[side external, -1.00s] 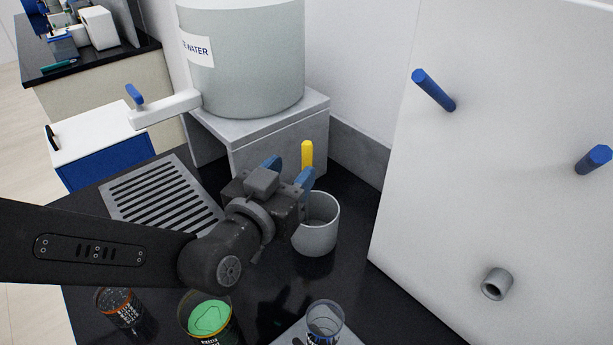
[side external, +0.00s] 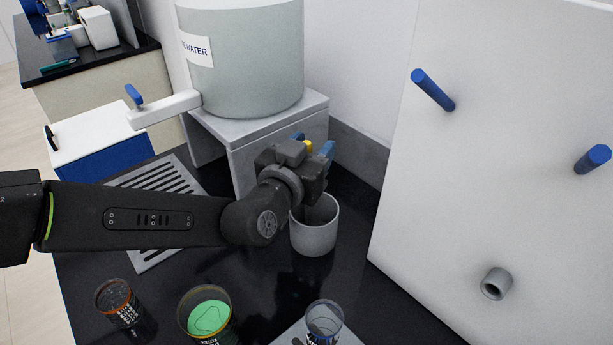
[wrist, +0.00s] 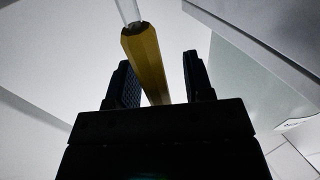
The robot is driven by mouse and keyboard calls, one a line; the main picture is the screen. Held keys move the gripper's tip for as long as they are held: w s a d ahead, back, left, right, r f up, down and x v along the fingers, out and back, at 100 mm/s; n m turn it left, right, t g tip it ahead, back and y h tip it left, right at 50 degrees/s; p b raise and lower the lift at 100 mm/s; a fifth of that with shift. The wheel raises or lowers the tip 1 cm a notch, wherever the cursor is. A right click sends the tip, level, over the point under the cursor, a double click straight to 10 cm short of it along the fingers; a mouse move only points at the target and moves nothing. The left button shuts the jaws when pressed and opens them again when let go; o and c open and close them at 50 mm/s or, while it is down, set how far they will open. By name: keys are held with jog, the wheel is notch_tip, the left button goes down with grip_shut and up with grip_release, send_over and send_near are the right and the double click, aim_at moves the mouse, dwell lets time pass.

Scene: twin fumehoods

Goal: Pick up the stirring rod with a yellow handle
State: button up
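The stirring rod's yellow handle (side external: 308,146) shows as a small patch between the blue fingertips of my gripper (side external: 313,145) in the side view. In the wrist view the yellow handle (wrist: 147,60) runs between the two dark fingers of my gripper (wrist: 163,82), with clear glass rod beyond it. The fingers are apart, with a gap visible at least on the right of the handle. A grey cup (side external: 314,238) stands just below my gripper. The rod's lower part is hidden in the side view.
A large water tank (side external: 250,70) on a grey stand (side external: 280,135) is close behind my gripper. A white panel (side external: 500,180) with blue pegs is at the right. A beaker with green contents (side external: 208,315) and other glassware stand in front.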

grip_shut()
dwell(0.3)
